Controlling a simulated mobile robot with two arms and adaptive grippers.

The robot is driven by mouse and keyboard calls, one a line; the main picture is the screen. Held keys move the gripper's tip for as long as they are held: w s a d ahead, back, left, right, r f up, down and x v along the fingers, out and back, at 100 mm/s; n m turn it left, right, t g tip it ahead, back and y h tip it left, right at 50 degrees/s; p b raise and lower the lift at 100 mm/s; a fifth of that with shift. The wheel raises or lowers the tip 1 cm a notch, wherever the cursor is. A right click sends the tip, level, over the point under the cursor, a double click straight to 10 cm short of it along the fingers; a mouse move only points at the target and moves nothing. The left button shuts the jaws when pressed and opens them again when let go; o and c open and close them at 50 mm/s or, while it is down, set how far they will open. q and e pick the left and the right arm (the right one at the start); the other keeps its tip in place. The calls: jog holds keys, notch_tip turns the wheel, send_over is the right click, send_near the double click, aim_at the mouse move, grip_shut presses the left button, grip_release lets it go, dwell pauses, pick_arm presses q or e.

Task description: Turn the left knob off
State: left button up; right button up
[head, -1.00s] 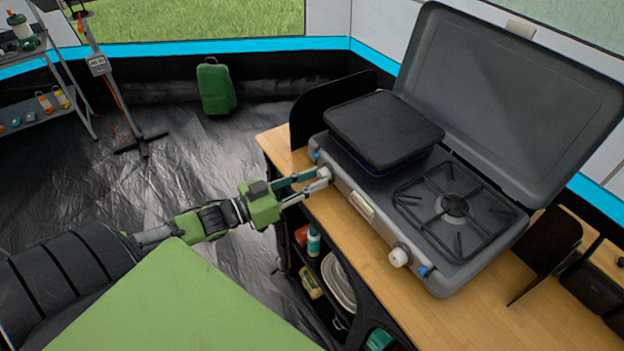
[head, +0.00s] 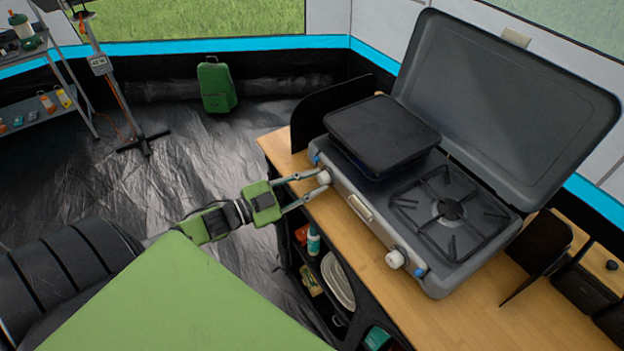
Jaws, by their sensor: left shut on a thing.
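The grey camping stove (head: 352,185) stands on the wooden counter with its lid raised. Its left knob (head: 323,178) is a small pale knob at the left end of the front panel. My left gripper (head: 320,184) comes in from the left, its two fingers shut on this knob from either side and partly hiding it. The right knob (head: 395,258) is white, at the other end of the front panel, and untouched. A black griddle plate (head: 382,133) covers the left burner, with a faint blue glow under its edge. My right gripper is not in view.
The right burner (head: 450,208) is bare under its black grate. The wooden counter (head: 365,255) is clear in front of the stove. Shelves below hold a plate (head: 338,280) and several small items. A green case (head: 215,88) stands on the floor behind.

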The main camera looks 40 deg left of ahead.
pick_arm(q)
jog(key=m, duration=0.2)
jog(key=shift+r+m, duration=0.15)
jog(key=shift+m, duration=0.25)
jog(key=m, duration=0.2)
jog(key=shift+m+p, duration=0.3)
jog(key=shift+p, duration=0.05)
jog(key=m, duration=0.2)
jog(key=shift+m+y, duration=0.3)
jog(key=m, duration=0.2)
jog(key=shift+m+b, duration=0.3)
jog(key=shift+b, duration=0.1)
jog(key=m+b, duration=0.1)
jog(key=m, duration=0.1)
jog(key=shift+m, duration=0.3)
jog(key=m+b, duration=0.1)
jog(key=m, duration=0.1)
jog(key=shift+m, duration=0.3)
jog(key=m+b, duration=0.2)
jog(key=m, duration=0.1)
jog(key=shift+s+d+f, duration=0.1)
jog(key=shift+f, duration=0.1)
jog(key=shift+r+m+t+y+b, duration=0.1)
jog(key=shift+m+t+y+b, duration=0.25)
jog(key=shift+m+b, duration=0.95)
jog(key=shift+m, duration=0.3)
